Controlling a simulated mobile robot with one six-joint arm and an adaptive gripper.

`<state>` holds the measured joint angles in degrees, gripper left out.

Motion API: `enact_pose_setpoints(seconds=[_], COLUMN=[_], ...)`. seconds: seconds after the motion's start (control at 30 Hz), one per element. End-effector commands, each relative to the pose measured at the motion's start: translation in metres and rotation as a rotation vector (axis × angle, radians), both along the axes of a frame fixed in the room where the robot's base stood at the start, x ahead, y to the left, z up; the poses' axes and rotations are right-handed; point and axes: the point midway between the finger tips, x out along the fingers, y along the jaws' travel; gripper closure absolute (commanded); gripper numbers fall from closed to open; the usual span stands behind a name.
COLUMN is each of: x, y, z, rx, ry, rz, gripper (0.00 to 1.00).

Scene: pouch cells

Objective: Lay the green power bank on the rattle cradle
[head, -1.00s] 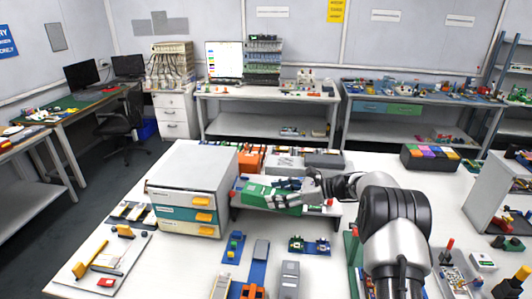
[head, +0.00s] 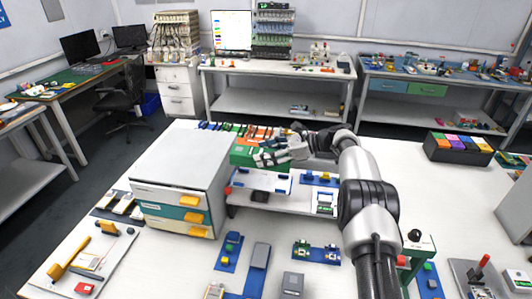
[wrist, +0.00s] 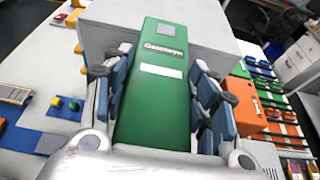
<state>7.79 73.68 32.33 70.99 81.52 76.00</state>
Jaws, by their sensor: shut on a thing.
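The green power bank (head: 244,157) is a long flat box with a white label. It fills the middle of the wrist view (wrist: 158,95), lengthwise between blue finger pads. My gripper (head: 275,153) is shut on it and holds it raised behind the low white stand (head: 275,204), right of the drawer unit. On that stand lies a white plate with blue ends (head: 262,181), which may be the rattle cradle; I cannot tell for sure. The bank appears apart from the plate. My fingers hide part of the bank in the head view.
The white drawer unit (head: 182,170) with yellow handles stands close left of the stand. A blue board with small parts (head: 320,179) and a small white device (head: 325,202) are on the stand's right. Orange items (head: 262,133) stand behind.

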Motion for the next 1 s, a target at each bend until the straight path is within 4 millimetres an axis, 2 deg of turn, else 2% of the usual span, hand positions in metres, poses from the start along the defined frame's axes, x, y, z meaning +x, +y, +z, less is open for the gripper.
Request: enact_pose_setpoints(seconds=[0.23,0.7,1.0], x=[0.0,0.0,0.0], y=[0.0,0.0,0.0], z=[0.004,-0.045,-0.057], rx=[0.0,0.0,0.0], ry=[-0.001,-0.002,-0.003], rz=[-0.001,-0.002,-0.001], gripper=[0.83,0.83,0.83])
